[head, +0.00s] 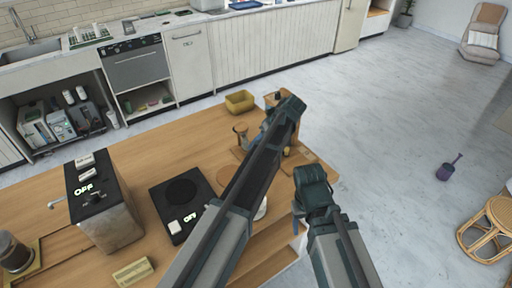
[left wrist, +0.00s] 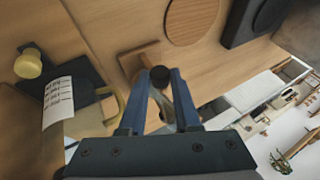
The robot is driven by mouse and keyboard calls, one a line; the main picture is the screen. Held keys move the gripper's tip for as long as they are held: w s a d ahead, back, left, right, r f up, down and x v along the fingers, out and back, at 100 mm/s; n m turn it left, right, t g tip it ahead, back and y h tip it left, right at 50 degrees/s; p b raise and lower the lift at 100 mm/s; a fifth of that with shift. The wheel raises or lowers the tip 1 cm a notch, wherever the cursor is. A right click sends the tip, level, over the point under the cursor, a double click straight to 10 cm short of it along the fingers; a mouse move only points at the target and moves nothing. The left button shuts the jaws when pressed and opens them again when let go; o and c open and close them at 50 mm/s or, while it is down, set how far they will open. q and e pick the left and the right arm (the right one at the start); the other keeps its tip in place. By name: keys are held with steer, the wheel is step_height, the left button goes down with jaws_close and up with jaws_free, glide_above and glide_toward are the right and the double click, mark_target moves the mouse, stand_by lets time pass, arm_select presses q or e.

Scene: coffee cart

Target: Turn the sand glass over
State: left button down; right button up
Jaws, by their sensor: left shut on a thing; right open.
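The sand glass (head: 240,129) is a small wood-capped thing above the wooden counter in the head view, beside my left gripper (head: 252,137). My left arm reaches across the middle of that view and hides part of the counter. In the left wrist view the blue fingers of my left gripper (left wrist: 160,100) are shut on the sand glass (left wrist: 157,108). Its glass part shows between them and a wooden part beyond. A dark round spot sits at the fingertips. My right gripper (head: 298,218) is open and empty near the counter's front edge, its fingers partly hidden.
A black pad (head: 180,197) and a machine marked OFF (head: 104,205) stand on the counter to the left. A yellow box (head: 239,101) stands at the far edge. A round wooden disc (left wrist: 190,16) lies near the sand glass. Bare wood (head: 145,155) shows at the left.

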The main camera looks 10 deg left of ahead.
arm_select(q)
steer(key=shift+d+f+g+y+b, duration=0.15)
steer(key=shift+f+g+y+b, duration=0.05)
steer(key=shift+g+y+b, duration=0.45)
arm_select(e)
steer(key=shift+f, duration=0.95)
arm_select(q)
steer(key=c, duration=0.6)
jaws_free()
steer(key=shift+w+r, duration=0.1)
